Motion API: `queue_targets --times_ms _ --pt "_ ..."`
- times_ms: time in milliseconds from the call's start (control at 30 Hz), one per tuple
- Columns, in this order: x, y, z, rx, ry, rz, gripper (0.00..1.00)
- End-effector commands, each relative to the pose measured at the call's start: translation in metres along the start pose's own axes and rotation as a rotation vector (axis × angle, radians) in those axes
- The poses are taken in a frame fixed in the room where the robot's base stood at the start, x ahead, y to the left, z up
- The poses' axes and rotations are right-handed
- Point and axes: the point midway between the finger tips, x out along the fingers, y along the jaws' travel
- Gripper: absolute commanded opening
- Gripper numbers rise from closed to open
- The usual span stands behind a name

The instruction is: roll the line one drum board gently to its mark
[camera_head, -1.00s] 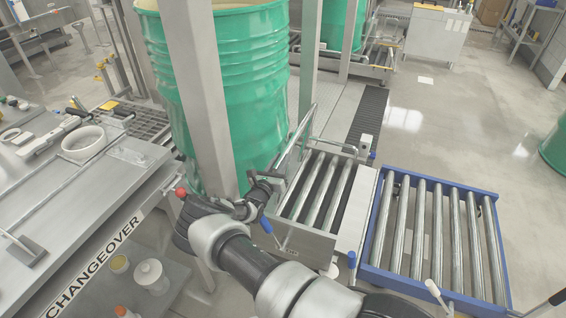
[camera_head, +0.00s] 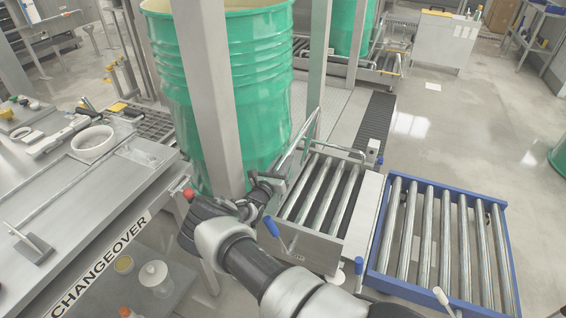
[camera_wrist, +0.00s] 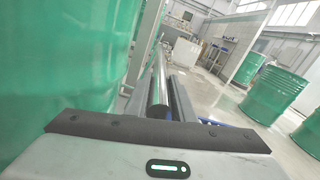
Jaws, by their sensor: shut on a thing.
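A tall green drum (camera_head: 245,95) stands upright behind a grey post; its base is hidden. A metal bar (camera_head: 298,147) slants along the drum's right side, and its near end is at my gripper (camera_head: 268,188). My gripper is shut on this bar, low at the drum's front right. In the wrist view a round metal bar (camera_wrist: 159,88) runs away from my gripper, with the green drum (camera_wrist: 60,70) close at left. The drum board under the drum and its mark cannot be made out.
A short roller section (camera_head: 322,190) and a blue-framed roller conveyor (camera_head: 440,235) lie to the right. The steel changeover bench (camera_head: 95,205) is at left. The grey post (camera_head: 213,100) stands close by my gripper. Open floor (camera_head: 450,130) lies at the back right.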

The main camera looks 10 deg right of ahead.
Motion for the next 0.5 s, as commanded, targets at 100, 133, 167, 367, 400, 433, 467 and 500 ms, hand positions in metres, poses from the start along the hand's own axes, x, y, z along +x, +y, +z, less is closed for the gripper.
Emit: queue_targets --times_ms 100,133,167,367,400,433,467,500 --pt "-0.0039 0.0033 -0.0052 0.000 0.010 0.006 0.00" --pt "-0.0039 0.0033 -0.0052 0.000 0.010 0.006 0.00" --pt "-0.0039 0.0033 -0.0052 0.000 0.010 0.006 0.00" --pt "-0.0027 0.0023 -0.0036 0.000 0.007 0.004 0.40" --pt "-0.0023 0.0019 -0.0032 0.000 0.006 0.004 0.40" --pt "-0.0021 0.0017 -0.0029 0.000 0.005 0.003 0.40" --pt "-0.0019 0.0015 -0.0026 0.000 0.005 0.003 0.40" --pt "-0.0017 0.0013 -0.0023 0.000 0.004 0.002 0.40"
